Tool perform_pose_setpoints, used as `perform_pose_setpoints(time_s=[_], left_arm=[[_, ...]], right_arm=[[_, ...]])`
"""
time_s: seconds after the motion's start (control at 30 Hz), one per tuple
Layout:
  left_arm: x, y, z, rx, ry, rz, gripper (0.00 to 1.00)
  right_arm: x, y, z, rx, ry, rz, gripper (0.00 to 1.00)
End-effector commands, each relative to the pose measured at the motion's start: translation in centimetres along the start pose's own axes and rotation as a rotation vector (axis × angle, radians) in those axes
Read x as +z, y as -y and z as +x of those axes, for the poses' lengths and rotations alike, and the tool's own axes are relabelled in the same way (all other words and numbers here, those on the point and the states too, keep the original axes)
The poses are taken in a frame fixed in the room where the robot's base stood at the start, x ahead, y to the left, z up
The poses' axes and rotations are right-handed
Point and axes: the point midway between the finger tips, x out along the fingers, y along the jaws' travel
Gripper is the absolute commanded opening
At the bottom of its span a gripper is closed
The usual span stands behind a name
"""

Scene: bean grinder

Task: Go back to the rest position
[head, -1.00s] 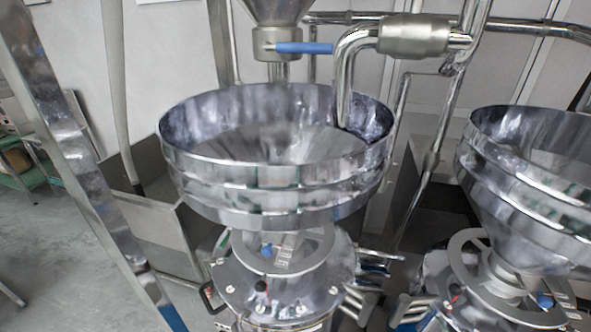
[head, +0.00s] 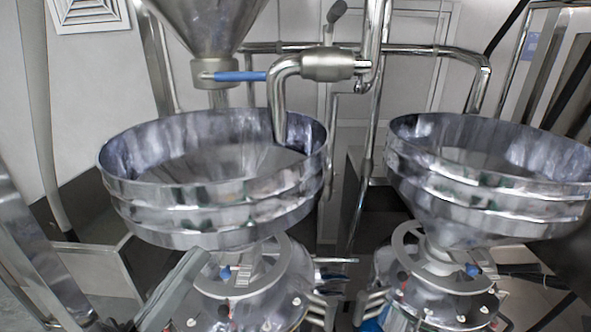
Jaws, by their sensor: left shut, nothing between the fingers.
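My left gripper (head: 190,267) shows as a slim grey shape at the lower left, in front of the left grinder's base. It is shut with nothing in it. It is below the rim of the left steel hopper bowl (head: 215,210); whether it touches the grinder I cannot tell. My right gripper is not in view. The left bean grinder (head: 255,310) stands under its bowl, and a second grinder (head: 430,305) stands to the right under another bowl (head: 480,190).
A steel funnel (head: 205,25) with a blue valve handle (head: 240,76) hangs above the left bowl. A bent steel pipe (head: 279,105) reaches into that bowl. More pipes (head: 430,49) run along the back wall. A slanted metal post (head: 30,250) stands at the far left.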

Motion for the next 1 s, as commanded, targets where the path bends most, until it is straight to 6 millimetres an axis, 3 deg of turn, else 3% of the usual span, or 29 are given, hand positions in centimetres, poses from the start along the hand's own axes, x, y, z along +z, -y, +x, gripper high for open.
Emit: perform_pose_setpoints(time_s=[0.03, 0.2, 0.27, 0.3, 0.37, 0.4, 0.5, 0.73, 1.0], left_arm=[[-3.2, -2.3, 1.4, 0.024, -0.07, 0.075, 0.0], [-13.2, -6.8, 2.5, -0.026, -0.317, 0.295, 0.0], [-16.7, -7.2, 1.7, -0.092, -0.409, 0.37, 0.0], [-18.5, -6.4, 0.7, -0.168, -0.458, 0.427, 0.0], [-19.5, -4.4, -0.5, -0.294, -0.486, 0.497, 0.0], [-22.4, -5.2, 0.9, -0.29, -0.483, 0.497, 0.0], [-25.7, -6.2, 2.4, -0.285, -0.479, 0.493, 0.0], [-31.4, -7.6, 4.9, -0.285, -0.476, 0.492, 0.0], [-31.8, -7.7, 5.1, -0.285, -0.475, 0.492, 0.0]], right_arm=[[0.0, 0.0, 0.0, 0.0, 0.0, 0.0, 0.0], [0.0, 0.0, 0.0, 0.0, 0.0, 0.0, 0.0], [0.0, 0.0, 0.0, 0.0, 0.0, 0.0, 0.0], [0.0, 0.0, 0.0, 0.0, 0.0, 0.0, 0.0], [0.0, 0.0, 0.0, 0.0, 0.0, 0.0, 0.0], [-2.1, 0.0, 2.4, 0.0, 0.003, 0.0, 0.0], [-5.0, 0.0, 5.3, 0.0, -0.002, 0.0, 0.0], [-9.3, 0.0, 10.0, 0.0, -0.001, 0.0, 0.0], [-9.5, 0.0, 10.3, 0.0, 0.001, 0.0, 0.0]])
